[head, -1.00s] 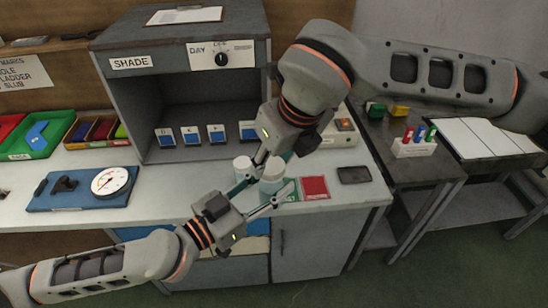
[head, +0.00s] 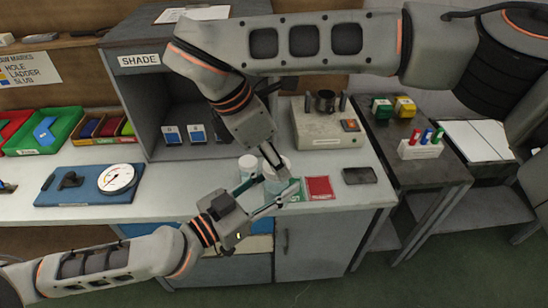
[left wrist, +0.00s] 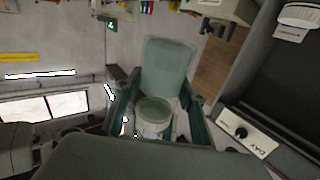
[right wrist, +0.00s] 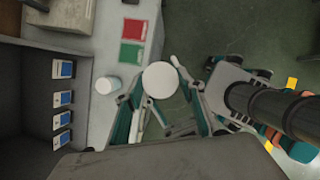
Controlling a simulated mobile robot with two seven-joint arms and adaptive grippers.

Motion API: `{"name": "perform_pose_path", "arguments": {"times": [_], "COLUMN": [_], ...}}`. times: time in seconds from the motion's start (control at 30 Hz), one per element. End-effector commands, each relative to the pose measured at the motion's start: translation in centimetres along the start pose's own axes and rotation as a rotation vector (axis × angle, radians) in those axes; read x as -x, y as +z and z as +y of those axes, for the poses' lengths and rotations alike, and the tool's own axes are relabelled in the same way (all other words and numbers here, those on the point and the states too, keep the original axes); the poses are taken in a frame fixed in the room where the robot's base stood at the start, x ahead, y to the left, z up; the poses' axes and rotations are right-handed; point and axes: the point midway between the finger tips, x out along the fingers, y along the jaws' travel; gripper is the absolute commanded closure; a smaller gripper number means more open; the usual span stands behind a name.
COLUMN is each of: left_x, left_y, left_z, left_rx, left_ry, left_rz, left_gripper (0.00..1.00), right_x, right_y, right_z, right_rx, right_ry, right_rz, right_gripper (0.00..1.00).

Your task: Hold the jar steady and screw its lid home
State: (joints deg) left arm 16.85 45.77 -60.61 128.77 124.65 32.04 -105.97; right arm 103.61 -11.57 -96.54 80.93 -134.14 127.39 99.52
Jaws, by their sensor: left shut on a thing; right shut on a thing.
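My left gripper (head: 272,192) comes in low from the left and is shut on the jar's body. My right gripper (head: 271,158) reaches down from above and is shut on the lid. In the right wrist view the lid shows as a round white disc (right wrist: 160,80) between the teal fingers. In the left wrist view a pale green body (left wrist: 168,65) lies between the fingers. The thread is hidden, so I cannot tell how tightly the lid sits.
A second white-topped jar (head: 247,164) stands close to the left. A red square (head: 319,187) and a dark flat pad (head: 360,176) lie to the right. The shade booth (head: 135,95) rises behind. A dial gauge on a blue board (head: 75,195) lies at the left.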

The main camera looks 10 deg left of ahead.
Motion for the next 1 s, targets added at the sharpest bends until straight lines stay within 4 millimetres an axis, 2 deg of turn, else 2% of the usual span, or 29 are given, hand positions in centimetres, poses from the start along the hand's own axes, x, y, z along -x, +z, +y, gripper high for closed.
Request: {"name": "perform_pose_path", "arguments": {"times": [0.17,0.2,0.23,0.57,0.9,1.0], "left_x": [0.0,0.0,0.0,0.0,0.0,0.0], "left_y": [0.0,0.0,0.0,-0.1,-0.1,-0.1], "left_z": [0.0,0.0,0.0,0.0,0.0,0.0], "left_rx": [0.001,0.001,0.001,0.0,0.0,0.0], "left_ry": [0.0,0.0,0.0,0.0,0.0,0.0], "left_rz": [0.0,0.0,0.0,0.001,0.002,0.002], "left_gripper": [1.0,1.0,1.0,1.0,1.0,1.0], "right_x": [0.0,0.0,0.0,0.1,3.6,4.1], "right_y": [0.0,0.0,0.0,0.1,1.5,1.7], "right_z": [0.0,0.0,0.0,0.0,0.1,0.1], "right_rx": [0.003,0.003,0.004,0.006,0.004,0.006], "right_ry": [0.003,0.003,0.003,0.003,0.005,0.004], "right_rz": [0.0,0.001,0.001,0.001,0.0,0.0], "right_gripper": [0.72,0.51,0.44,0.44,0.44,0.44]}}
